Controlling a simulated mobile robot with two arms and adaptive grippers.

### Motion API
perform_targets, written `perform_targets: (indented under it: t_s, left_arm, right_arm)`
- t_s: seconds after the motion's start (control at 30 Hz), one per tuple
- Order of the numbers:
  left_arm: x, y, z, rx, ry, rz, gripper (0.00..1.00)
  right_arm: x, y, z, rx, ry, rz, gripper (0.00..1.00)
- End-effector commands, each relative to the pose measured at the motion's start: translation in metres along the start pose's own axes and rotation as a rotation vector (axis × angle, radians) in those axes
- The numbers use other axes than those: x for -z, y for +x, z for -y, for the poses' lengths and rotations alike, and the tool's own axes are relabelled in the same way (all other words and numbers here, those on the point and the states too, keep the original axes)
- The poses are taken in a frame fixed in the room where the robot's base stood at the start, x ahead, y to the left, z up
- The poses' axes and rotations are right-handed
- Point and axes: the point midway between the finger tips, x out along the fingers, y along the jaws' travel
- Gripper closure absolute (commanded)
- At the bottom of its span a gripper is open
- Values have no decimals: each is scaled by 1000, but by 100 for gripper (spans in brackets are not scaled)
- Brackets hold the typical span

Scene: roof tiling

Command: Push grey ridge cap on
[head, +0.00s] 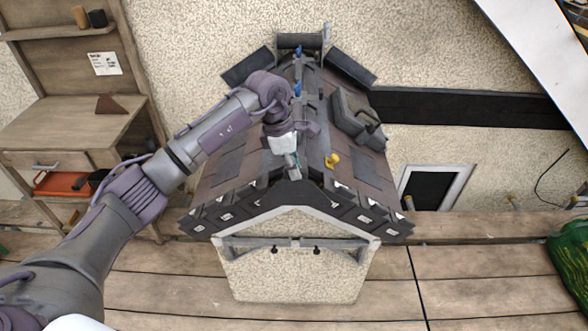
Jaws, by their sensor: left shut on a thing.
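The small model roof (225,165) has dark tiled slopes that meet at a ridge running away from me. My left gripper (291,160) reaches in from the left and points down over the near end of the ridge. It is shut on a small grey piece, which looks like the grey ridge cap (293,173), at the ridge just behind the front gable peak. The fingers partly hide the piece, so I cannot tell whether it is fully seated. My right gripper is not in view.
A yellow object (332,160) and a dark grey carrier (350,112) sit on the right slope. Small blue items (297,88) show along the farther ridge. A wooden workbench (75,125) stands at the left. Wooden planks (480,270) run across the front, largely clear.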

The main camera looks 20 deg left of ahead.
Motion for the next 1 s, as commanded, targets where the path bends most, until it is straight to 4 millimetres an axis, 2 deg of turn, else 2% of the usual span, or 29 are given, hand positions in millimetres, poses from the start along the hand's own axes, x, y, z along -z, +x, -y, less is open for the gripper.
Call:
perform_targets:
  t_s: [1.0]
  left_arm:
    - [0, 0, -13, -1, 1, 0, 100]
  right_arm:
    - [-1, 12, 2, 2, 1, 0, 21]
